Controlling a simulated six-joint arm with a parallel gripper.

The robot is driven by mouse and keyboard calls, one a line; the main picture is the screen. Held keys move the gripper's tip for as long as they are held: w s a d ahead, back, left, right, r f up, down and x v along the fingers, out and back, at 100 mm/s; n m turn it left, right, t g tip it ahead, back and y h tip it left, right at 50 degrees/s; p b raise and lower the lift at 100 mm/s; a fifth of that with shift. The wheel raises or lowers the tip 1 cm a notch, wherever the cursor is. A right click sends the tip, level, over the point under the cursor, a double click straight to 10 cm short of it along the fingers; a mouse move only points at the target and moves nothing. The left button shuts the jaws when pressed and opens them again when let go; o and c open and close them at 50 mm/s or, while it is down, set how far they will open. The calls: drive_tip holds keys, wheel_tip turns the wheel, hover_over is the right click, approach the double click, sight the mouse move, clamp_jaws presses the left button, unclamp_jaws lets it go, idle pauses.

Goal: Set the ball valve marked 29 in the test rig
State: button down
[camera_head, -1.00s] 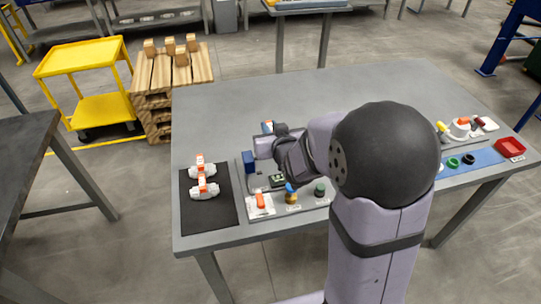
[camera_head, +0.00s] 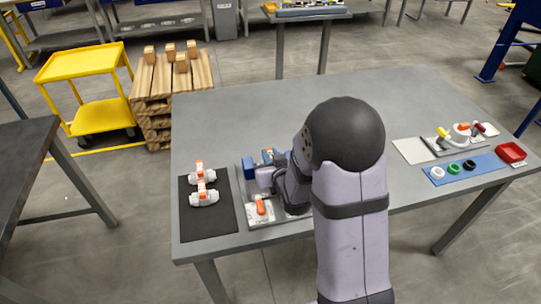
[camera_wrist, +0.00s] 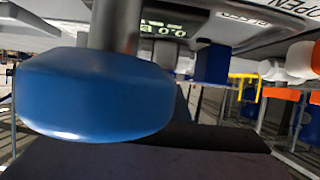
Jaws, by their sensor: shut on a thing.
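My gripper (camera_head: 270,172) is low over the left part of the test rig (camera_head: 243,212), pointing left and partly hidden by my own wrist. It is shut on a small blue and orange part (camera_head: 268,155) at its far side. I cannot tell for sure whether this is the ball valve; no number 29 is legible. In the wrist view a large blue rounded piece (camera_wrist: 95,95) on a grey stem fills the left, very near the camera. An orange handle (camera_head: 260,207) sits on a white plate at the rig's front. Two white ball valves with orange handles (camera_head: 203,197) lie on a black mat.
A blue block (camera_head: 249,161) stands on the rig, left of my gripper. The wrist view shows a lit display (camera_wrist: 162,29) and an OPEN label (camera_wrist: 288,6). A blue strip with rings (camera_head: 480,172) and a red bin (camera_head: 510,152) are at the right. The table's back is clear.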

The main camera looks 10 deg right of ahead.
sight(270, 154)
drive_tip(key=shift+f+b, duration=0.25)
drive_tip(key=shift+b, duration=0.05)
drive_tip(key=c, duration=1.7)
unclamp_jaws()
drive_tip(key=shift+r, duration=0.25)
drive_tip(key=shift+p+v, duration=0.5)
drive_tip(key=shift+v, duration=0.95)
drive_tip(key=p+v, duration=0.1)
drive_tip(key=p, duration=0.1)
drive_tip(key=p+v, duration=0.1)
drive_tip(key=p, duration=0.1)
drive_tip(key=shift+s+r+p, duration=0.1)
drive_tip(key=shift+r+p, duration=0.2)
drive_tip(key=shift+r, duration=0.05)
drive_tip(key=shift+s+r+p, duration=0.1)
drive_tip(key=shift+s+p, duration=0.05)
drive_tip(key=shift+p, duration=1)
drive_tip(key=shift+p, duration=0.55)
